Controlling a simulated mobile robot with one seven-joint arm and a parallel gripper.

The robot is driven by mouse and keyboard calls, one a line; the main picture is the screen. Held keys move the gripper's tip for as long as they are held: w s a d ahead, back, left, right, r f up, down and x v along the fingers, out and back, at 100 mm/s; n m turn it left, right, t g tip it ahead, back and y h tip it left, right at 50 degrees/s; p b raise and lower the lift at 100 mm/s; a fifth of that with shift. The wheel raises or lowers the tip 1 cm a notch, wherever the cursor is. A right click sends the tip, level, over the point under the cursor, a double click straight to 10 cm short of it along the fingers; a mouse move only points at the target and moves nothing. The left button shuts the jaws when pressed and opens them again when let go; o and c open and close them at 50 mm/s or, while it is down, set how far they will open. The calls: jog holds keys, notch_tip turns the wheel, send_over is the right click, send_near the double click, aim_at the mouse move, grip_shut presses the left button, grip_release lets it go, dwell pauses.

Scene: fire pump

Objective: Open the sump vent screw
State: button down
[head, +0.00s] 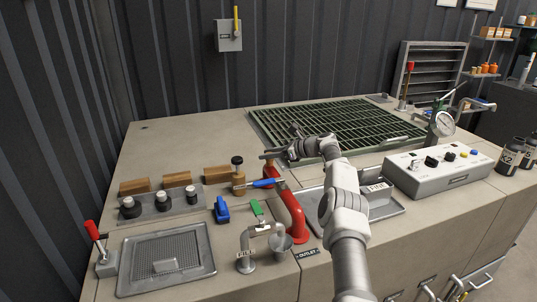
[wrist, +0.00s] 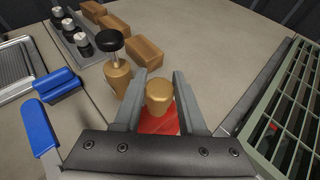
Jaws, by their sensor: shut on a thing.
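A plain brass cylindrical cap (wrist: 159,92) stands upright on the red pipe body (wrist: 157,122), and I take it for the sump vent screw, though I see no label on it. My gripper (head: 268,155) is shut on this cap, one finger on each side of it in the wrist view (wrist: 159,102). In the head view, the red pipe (head: 289,207) bends down towards the front below my gripper, and the cap is mostly hidden by the fingers.
A brass fitting (wrist: 117,82) with a black knob stands close left of my fingers. A blue lever (head: 266,183) lies just in front. Wooden blocks (head: 177,180) sit to the left. A green grating (head: 345,122) lies behind and right. A control box (head: 440,175) stands at right.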

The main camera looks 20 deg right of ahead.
jog(key=shift+d, duration=0.25)
jog(key=shift+c, duration=2.3)
grip_release()
jog(key=shift+s, duration=0.15)
jog(key=shift+p+v, duration=0.3)
jog(key=shift+v, duration=0.75)
jog(key=v, duration=1.5)
jog(key=shift+p, duration=0.45)
jog(key=shift+r, duration=0.15)
